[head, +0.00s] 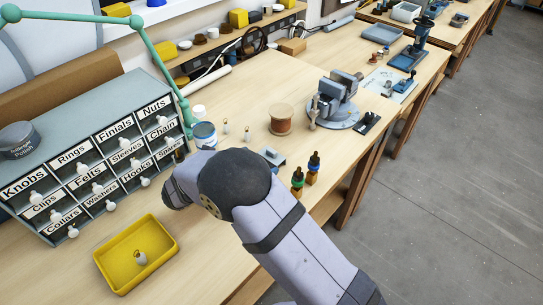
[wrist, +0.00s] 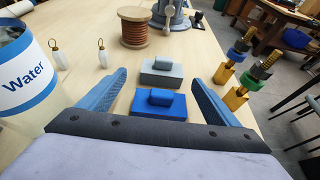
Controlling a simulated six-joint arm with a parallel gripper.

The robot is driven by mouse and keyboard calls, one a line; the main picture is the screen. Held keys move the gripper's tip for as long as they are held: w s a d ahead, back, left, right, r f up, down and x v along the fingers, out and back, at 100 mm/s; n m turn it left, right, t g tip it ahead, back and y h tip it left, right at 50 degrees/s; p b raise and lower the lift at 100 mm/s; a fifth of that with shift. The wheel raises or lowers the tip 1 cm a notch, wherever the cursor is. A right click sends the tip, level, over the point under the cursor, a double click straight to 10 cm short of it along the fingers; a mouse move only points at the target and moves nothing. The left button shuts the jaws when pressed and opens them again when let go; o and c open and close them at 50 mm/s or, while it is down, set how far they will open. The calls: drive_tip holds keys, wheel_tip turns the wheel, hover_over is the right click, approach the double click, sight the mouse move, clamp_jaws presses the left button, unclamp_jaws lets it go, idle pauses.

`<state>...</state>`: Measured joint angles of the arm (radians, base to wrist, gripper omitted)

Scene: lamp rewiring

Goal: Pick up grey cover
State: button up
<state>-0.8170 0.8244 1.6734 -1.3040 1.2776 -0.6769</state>
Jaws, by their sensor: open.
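The grey cover (wrist: 149,78) is a flat block with a rounded grip on top. It lies on the bench in the wrist view, just beyond a similar blue cover (wrist: 148,108). My gripper (wrist: 158,77) is open and empty, with one finger on each side of the blue cover in the picture. The fingertips reach toward the grey cover, with no visible contact. In the head view a small grey block (head: 272,154), apparently the grey cover, shows just past my arm.
A Water tub (wrist: 25,80) stands close at left. Two small white ringed pieces (wrist: 58,61) stand beyond it. A copper-coloured spool (wrist: 138,28) stands behind the covers. Two brass-and-black fittings (wrist: 235,92) stand at right near the bench edge. A yellow tray (head: 161,238) and drawer cabinet (head: 112,101) are at left.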

drive_tip(key=shift+w+d, duration=0.35)
drive_tip(key=shift+d, duration=0.05)
drive_tip(key=shift+w+d+f+p, duration=0.35)
drive_tip(key=shift+w+p, duration=0.05)
drive_tip(key=shift+p, duration=0.05)
drive_tip(key=shift+w+d+p, duration=0.2)
drive_tip(key=shift+d+p, duration=0.2)
drive_tip(key=shift+p, duration=0.05)
drive_tip(key=p+x, duration=0.1)
drive_tip(key=x, duration=0.2)
drive_tip(key=shift+d+r+p, duration=0.15)
drive_tip(key=shift+p, duration=0.25)
drive_tip(key=shift+w+d+f, duration=0.35)
drive_tip(key=shift+w, duration=0.05)
drive_tip(key=shift+c, duration=0.3)
drive_tip(key=c, duration=1.1)
